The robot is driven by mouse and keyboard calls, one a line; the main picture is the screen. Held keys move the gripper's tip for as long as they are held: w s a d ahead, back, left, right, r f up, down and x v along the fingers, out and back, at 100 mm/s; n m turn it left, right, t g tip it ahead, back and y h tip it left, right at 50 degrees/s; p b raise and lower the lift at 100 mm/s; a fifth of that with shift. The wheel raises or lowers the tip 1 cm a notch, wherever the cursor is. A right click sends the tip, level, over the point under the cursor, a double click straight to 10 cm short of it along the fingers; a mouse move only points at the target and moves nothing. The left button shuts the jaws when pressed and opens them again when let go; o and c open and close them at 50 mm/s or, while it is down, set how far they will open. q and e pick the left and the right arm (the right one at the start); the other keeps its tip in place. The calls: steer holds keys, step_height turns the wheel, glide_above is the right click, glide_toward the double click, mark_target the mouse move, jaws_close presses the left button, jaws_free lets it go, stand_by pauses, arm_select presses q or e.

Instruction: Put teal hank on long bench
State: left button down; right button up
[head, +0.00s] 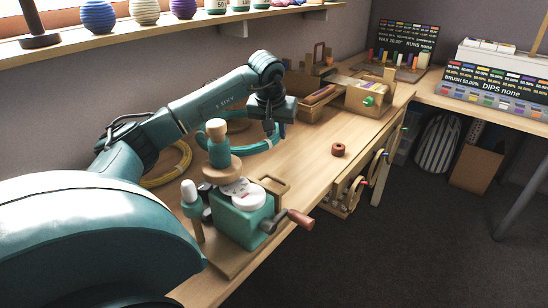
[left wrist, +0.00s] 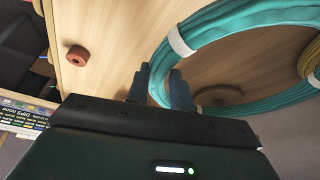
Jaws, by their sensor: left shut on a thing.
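The teal hank (head: 258,147) is a coiled ring with white ties, low over the long wooden bench (head: 318,172). It fills the right of the left wrist view (left wrist: 228,27). My left gripper (head: 275,127) comes down at the hank's right side, and its fingers (left wrist: 160,83) are shut on the ring's edge. A teal and wooden device partly hides the hank in the head view, so I cannot tell whether it touches the bench all round. My right gripper is in neither view.
A crank device (head: 243,220) stands at the bench's near end. A yellow hank (head: 172,170) lies left of it. A brown ring (head: 338,150) lies near the front edge, with bare wood around it. Wooden boxes (head: 370,97) stand farther back.

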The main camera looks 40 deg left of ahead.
mark_target(277, 161)
arm_select(q)
step_height(277, 161, down, 4)
steer(key=shift+r, duration=0.2)
step_height(277, 161, down, 4)
steer(key=shift+r+b, duration=0.1)
steer(key=shift+b, duration=0.5)
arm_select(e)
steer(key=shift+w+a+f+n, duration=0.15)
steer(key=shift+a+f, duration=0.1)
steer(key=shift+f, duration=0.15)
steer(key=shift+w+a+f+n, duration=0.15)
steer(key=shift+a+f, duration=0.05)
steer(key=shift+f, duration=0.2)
arm_select(q)
steer(key=c, duration=1.2)
jaws_free()
steer(key=shift+c, duration=0.2)
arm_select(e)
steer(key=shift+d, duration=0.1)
arm_select(q)
steer(key=shift+r, duration=0.1)
